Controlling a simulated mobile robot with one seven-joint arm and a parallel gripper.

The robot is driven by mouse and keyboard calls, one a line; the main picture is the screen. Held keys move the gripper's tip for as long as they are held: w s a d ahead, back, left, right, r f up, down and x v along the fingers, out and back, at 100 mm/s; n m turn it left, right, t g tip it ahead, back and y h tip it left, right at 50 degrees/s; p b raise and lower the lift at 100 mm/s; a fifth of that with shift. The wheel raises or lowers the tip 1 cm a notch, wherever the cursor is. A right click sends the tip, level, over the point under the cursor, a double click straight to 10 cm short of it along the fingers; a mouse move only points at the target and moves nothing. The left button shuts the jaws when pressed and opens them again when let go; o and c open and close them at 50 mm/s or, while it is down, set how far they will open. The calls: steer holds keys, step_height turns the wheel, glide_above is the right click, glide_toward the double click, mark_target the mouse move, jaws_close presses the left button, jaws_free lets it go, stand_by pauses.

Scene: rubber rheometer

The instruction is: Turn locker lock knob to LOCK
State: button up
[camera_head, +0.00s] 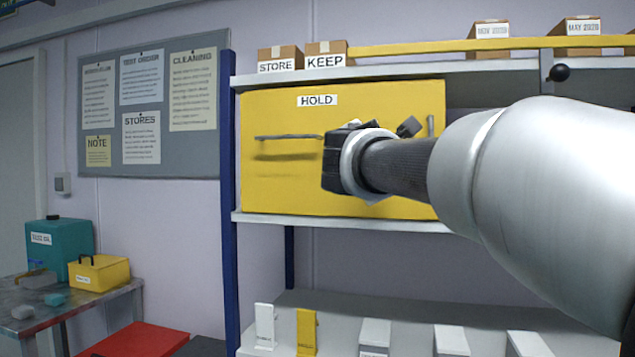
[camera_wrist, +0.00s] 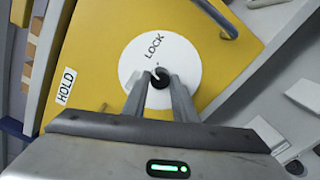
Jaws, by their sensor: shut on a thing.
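The yellow locker (camera_head: 285,185) marked HOLD sits on the shelf in the head view, with a horizontal bar handle on its front. In the wrist view its yellow front (camera_wrist: 95,85) is tilted, with a white round dial (camera_wrist: 190,62) printed LOCK. The small dark lock knob (camera_wrist: 158,83) is at the dial's middle. My gripper (camera_wrist: 159,88) is shut on the knob, one finger on each side. The knob's pointer direction is hard to tell. In the head view my arm and gripper hide the dial and knob.
Boxes marked STORE (camera_head: 278,60) and KEEP (camera_head: 326,56) stand on the shelf above the locker. A blue shelf post (camera_head: 229,200) rises at its left. White and yellow stands line the lower shelf. A side table (camera_head: 75,308) with a teal container stands at left.

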steer(key=shift+m+b, duration=2.2)
steer(key=shift+m, duration=0.3)
steer(key=o, duration=1)
steer(key=shift+o, duration=0.2)
steer(key=shift+s, duration=0.1)
